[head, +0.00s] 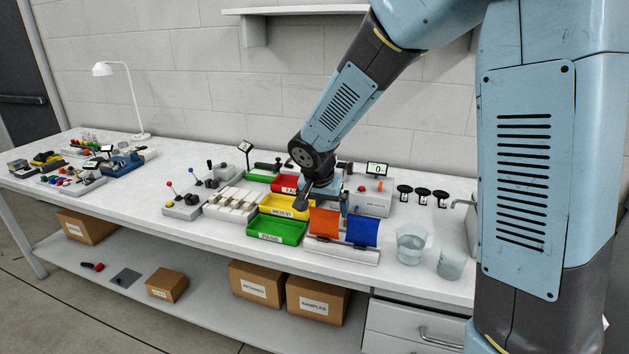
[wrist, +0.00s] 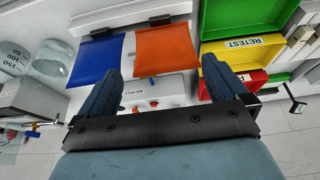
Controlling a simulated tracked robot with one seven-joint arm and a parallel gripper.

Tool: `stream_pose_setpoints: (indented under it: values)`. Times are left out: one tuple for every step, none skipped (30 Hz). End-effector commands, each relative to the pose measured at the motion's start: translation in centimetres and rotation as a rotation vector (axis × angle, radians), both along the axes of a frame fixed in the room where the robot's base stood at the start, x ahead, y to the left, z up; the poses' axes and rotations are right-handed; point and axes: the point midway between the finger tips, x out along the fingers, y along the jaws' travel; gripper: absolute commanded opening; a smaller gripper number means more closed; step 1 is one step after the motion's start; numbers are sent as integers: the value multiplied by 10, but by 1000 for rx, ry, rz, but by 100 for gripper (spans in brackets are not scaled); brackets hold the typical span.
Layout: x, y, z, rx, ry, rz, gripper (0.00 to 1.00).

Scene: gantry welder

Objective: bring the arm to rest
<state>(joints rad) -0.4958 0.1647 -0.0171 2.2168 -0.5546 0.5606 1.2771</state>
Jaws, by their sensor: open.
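My gripper (wrist: 160,90) is open in the wrist view, with nothing between its two dark blue fingers. In the head view my arm reaches down over the middle of the white workbench (head: 120,195), and the gripper is partly hidden behind the wrist. It is above and behind a stand with an orange flap (head: 324,222) and a blue flap (head: 362,231). The wrist view shows the blue flap (wrist: 97,60) and the orange flap (wrist: 162,50) beyond the fingers. A yellow RETEST tray (head: 287,206) is just left of the gripper. I cannot tell the exact height.
A green tray (head: 276,231) and a red tray (head: 285,184) are beside the yellow one. Two beakers (head: 411,246) stand at the right front edge. A boxed device with a display (head: 371,198) is close to my gripper. A lamp (head: 128,95) stands far left.

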Motion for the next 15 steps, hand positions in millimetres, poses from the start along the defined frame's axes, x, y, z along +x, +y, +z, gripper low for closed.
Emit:
stream_pose_setpoints:
  values:
    - [-2, -6, 7, 1, -2, -1, 100]
    - [-4, -11, 12, 0, -4, 2, 100]
    - [-7, -18, 19, -1, -5, 4, 100]
    - [-9, -24, 25, 0, -6, 6, 100]
    - [-12, -30, 31, -1, -7, 10, 100]
    - [-17, -39, 40, -2, -8, 17, 100]
    - [-21, -46, 47, -3, -7, 19, 100]
    - [-26, -52, 53, -4, -8, 27, 100]
    - [-32, -62, 62, -3, -9, 31, 100]
    - [-37, -68, 68, -5, -9, 38, 100]
    - [-42, -75, 74, -5, -9, 44, 100]
    - [-49, -83, 82, -6, -10, 52, 100]
    - [-54, -89, 87, -6, -11, 59, 100]
    - [-60, -95, 93, -6, -12, 64, 100]
    - [-68, -103, 100, -6, -12, 75, 100]
